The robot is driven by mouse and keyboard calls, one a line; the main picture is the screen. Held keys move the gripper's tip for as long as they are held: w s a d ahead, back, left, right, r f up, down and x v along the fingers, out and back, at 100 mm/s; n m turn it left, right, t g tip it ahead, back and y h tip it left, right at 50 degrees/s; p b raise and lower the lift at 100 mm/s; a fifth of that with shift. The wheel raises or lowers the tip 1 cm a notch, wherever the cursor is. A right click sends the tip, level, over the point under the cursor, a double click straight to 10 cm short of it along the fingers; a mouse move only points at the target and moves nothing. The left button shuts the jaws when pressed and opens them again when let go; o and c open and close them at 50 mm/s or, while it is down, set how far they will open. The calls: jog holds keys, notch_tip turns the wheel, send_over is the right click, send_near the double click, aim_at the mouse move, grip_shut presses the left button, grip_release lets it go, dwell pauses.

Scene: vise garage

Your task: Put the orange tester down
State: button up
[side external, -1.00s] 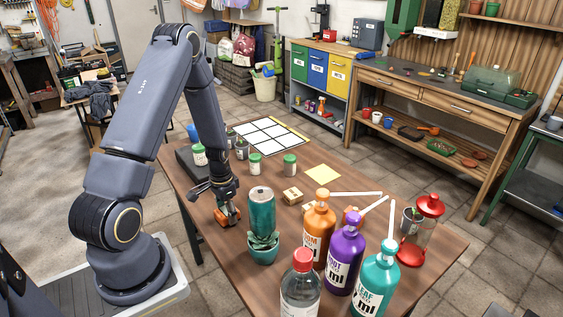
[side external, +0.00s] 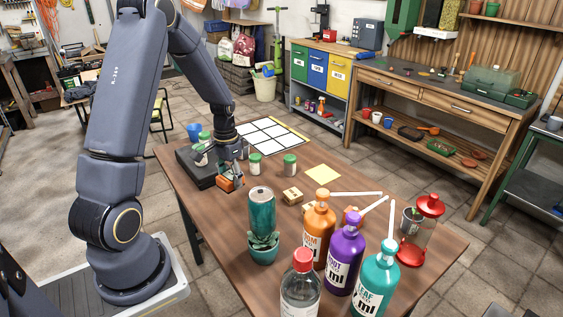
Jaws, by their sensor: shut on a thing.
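The orange tester (side external: 229,184) is in my gripper (side external: 230,174), near the left edge of the wooden table. My gripper is shut on it from above. The tester is beside the right edge of the dark flat case (side external: 196,170). Whether it touches the tabletop or hangs just above it I cannot tell. The fingertips are small and partly hidden against the tester.
White jars with green lids (side external: 290,165) stand close to the right of my gripper. A white grid sheet (side external: 268,137) lies behind.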

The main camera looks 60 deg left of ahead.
jog(key=w+d+r+m, duration=0.2)
jog(key=w+d, duration=0.9)
jog(key=w, duration=0.5)
jog(key=w+f, duration=0.3)
jog(key=w, duration=0.1)
jog(key=w+a+f, duration=0.1)
jog(key=w+f, duration=0.2)
jog(key=w, duration=0.1)
jog(key=w+a+f, duration=0.1)
jog(key=w+f, duration=0.2)
jog(key=w, duration=0.1)
jog(key=shift+f, duration=0.1)
jog(key=shift+w+a+f, duration=0.1)
jog(key=shift+w+f, duration=0.35)
jog(key=shift+f, duration=0.05)
jog(key=shift+w+f, duration=0.1)
jog(key=shift+f, duration=1.45)
jog(key=shift+f, duration=0.1)
jog(key=o, duration=1.2)
